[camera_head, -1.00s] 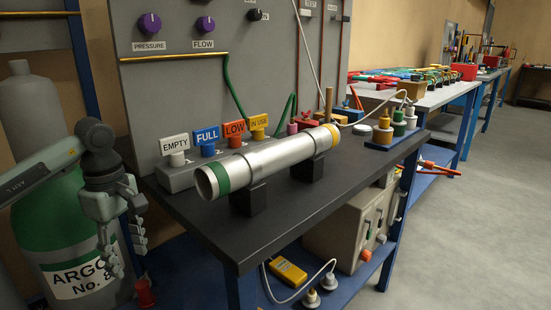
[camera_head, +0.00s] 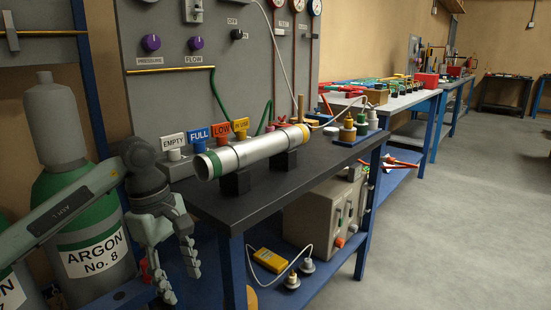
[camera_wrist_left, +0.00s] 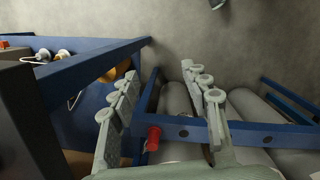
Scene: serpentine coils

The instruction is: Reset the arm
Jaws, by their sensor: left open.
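My left gripper (camera_head: 179,284) is in the lower left of the head view, with its grey jointed fingers spread and pointing down. Nothing is between them. It hangs off the left front edge of the dark bench (camera_head: 262,200), in front of a green and grey argon cylinder (camera_head: 55,122). In the left wrist view the two fingers of the gripper (camera_wrist_left: 160,72) stand apart, with a blue rail and pale cylinders beyond them. My right gripper is not in view.
A silver tube (camera_head: 252,150) with a green end band rests on dark blocks on the bench. A yellow meter (camera_head: 272,261) lies on the blue lower shelf beside a grey box (camera_head: 325,208). A red object (camera_wrist_left: 153,138) is near the fingers. Grey floor (camera_head: 450,220) is clear at right.

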